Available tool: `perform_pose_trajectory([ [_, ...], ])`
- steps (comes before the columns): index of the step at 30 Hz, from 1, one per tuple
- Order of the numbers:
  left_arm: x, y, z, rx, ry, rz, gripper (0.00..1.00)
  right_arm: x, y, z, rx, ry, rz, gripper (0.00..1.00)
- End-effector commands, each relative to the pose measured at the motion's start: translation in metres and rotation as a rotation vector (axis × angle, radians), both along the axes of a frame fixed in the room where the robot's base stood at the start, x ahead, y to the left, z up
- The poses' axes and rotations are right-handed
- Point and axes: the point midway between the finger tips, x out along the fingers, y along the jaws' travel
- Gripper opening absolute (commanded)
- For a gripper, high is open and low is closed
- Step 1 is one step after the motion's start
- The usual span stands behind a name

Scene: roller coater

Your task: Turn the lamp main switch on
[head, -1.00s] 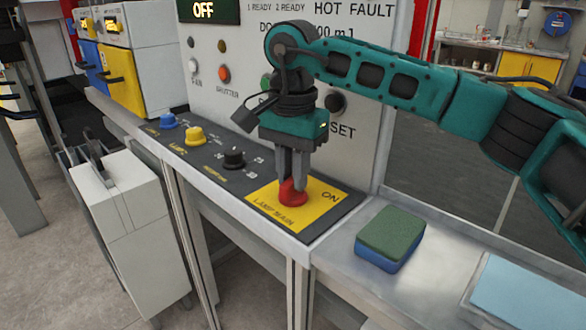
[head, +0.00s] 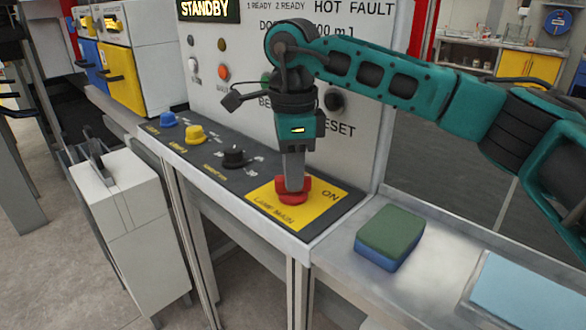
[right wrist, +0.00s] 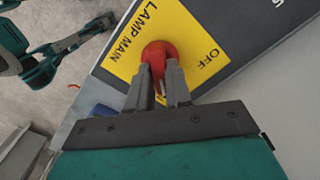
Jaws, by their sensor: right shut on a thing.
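The lamp main switch is a red rotary knob (head: 292,196) on a yellow plate (head: 323,211) marked "LAMP MAIN" and "ON" in the head view. The knob also shows in the right wrist view (right wrist: 159,54), where "OFF" can be read on the plate. My right gripper (head: 293,184) points down from above and is shut on the knob. In the right wrist view its two fingers (right wrist: 160,86) stand on either side of the knob's grip. The display (head: 208,10) on the upright panel reads "STANDBY". My left gripper is not in the head view.
A black knob (head: 233,155), a yellow knob (head: 195,134) and a blue knob (head: 169,119) line the console to the left. A green and blue sponge-like block (head: 390,236) lies on the metal bench at right. A light blue sheet (head: 530,292) lies beside it.

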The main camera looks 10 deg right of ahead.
Motion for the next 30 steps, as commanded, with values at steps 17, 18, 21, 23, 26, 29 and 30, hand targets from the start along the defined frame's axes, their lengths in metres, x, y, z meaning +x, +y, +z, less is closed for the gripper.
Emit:
perform_pose_trajectory([
  [17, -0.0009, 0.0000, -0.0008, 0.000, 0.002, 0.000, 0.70, 0.0004, -0.0001, 0.0008, 0.000, -0.002, -0.136, 0.00],
  [18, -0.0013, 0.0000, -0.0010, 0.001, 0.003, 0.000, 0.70, 0.0004, -0.0001, 0.0008, 0.000, -0.002, -0.137, 0.00],
  [21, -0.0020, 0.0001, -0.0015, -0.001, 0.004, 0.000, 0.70, 0.0004, -0.0001, 0.0008, 0.000, -0.002, -0.137, 0.00],
  [23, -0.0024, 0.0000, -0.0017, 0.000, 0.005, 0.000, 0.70, 0.0004, -0.0002, 0.0009, 0.000, -0.002, -0.137, 0.00],
  [26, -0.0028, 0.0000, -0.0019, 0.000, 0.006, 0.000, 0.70, 0.0005, -0.0002, 0.0009, 0.000, -0.002, -0.138, 0.21],
  [29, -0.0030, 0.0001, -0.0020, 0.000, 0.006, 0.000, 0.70, 0.0004, -0.0002, 0.0008, 0.000, -0.002, -0.137, 0.31],
  [30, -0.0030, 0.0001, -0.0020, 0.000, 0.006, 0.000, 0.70, 0.0004, -0.0002, 0.0007, 0.000, -0.002, -0.137, 0.34],
])
